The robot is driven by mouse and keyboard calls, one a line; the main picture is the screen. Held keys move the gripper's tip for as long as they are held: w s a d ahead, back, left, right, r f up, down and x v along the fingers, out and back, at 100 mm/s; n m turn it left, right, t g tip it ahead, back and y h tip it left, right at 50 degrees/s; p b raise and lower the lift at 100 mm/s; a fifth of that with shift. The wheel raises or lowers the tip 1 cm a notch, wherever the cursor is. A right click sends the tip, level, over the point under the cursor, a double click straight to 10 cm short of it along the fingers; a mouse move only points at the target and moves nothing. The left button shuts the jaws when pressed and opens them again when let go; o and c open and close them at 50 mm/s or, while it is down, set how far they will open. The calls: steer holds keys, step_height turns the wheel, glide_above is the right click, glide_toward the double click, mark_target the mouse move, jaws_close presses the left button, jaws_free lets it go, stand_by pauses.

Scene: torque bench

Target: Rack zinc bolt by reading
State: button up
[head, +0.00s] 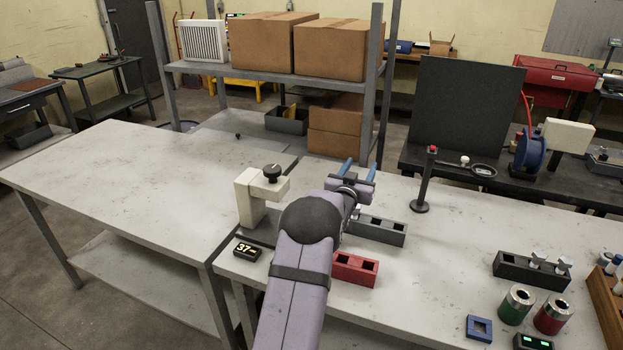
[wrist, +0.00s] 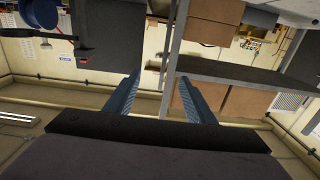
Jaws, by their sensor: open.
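My gripper (head: 357,170) is raised above the bench, its two blue fingers apart and nothing between them. Its open fingers also show in the wrist view (wrist: 160,80). A dark rack (head: 508,268) at the right holds silver bolt-like pieces (head: 550,262); I cannot tell whether they are zinc. A grey rack (head: 390,233) and a red rack (head: 355,268) stand by my arm, with open sockets and partly hidden. A small black display (head: 246,250) reads 37, its unit too small to read. A cream device with a black knob (head: 250,200) stands behind it.
Green (head: 515,306) and red (head: 554,315) metal-topped cylinders, a blue square block (head: 479,328) and a green-lit display (head: 533,342) stand front right. A wooden box (head: 606,300) is at the right edge. A black post (head: 427,180) stands behind. The left bench is clear.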

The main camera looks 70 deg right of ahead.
steer(key=w+a+f+n+t+y, duration=0.1)
steer(key=w+a+n+t, duration=0.1)
steer(key=w+a+t, duration=0.2)
steer(key=w+a+f+n+t+y, duration=0.1)
steer(key=w+a+f+n+t, duration=0.1)
steer(key=w+a, duration=0.4)
steer(key=shift+w+a+f+n+t+b, duration=0.15)
steer(key=shift+w+f+n+t+b, duration=0.15)
steer(key=shift+w+n+t, duration=0.7)
steer(key=shift+s+r+t, duration=0.1)
steer(key=shift+s+t, duration=0.2)
